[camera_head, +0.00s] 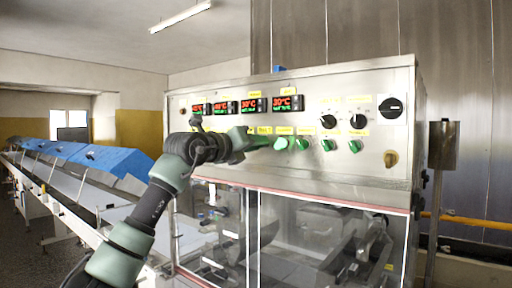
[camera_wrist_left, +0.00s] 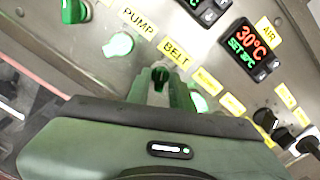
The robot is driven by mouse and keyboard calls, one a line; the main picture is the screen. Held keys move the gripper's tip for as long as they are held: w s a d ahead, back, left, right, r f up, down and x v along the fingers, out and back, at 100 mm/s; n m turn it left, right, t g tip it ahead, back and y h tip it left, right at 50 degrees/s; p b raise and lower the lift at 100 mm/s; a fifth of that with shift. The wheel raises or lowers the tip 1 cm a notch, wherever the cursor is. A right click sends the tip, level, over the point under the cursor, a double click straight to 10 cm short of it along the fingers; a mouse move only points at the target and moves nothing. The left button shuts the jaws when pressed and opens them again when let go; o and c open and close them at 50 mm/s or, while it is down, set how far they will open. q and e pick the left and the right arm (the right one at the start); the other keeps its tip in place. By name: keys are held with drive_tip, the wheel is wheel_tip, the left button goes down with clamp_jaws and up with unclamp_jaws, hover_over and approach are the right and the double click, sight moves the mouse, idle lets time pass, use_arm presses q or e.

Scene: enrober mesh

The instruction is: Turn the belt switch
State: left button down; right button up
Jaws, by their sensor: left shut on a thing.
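The belt switch (camera_wrist_left: 160,75) is a small green knob below the yellow BELT label (camera_wrist_left: 175,53) in the left wrist view. My left gripper (camera_wrist_left: 161,86) is shut on it, with a green finger on either side. In the head view my left gripper (camera_head: 263,141) reaches the panel front from the left, at the row of green switches. There the gripper hides the belt switch. My right gripper is not in view.
The steel control panel (camera_head: 375,88) carries red and green temperature displays (camera_head: 250,105), several green switches (camera_head: 327,146) and black knobs (camera_head: 358,121). A pale green knob (camera_wrist_left: 118,45) sits under the PUMP label. Clear doors (camera_head: 300,240) are below; a conveyor (camera_head: 75,185) runs left.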

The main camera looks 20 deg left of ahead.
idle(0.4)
use_arm(q)
drive_tip(key=c, duration=1.5)
unclamp_jaws()
drive_tip(key=shift+s+a, duration=0.1)
drive_tip(key=b+v, duration=0.4)
drive_tip(key=v, duration=0.3)
drive_tip(key=shift+s+a, duration=0.1)
drive_tip(key=shift+s, duration=0.15)
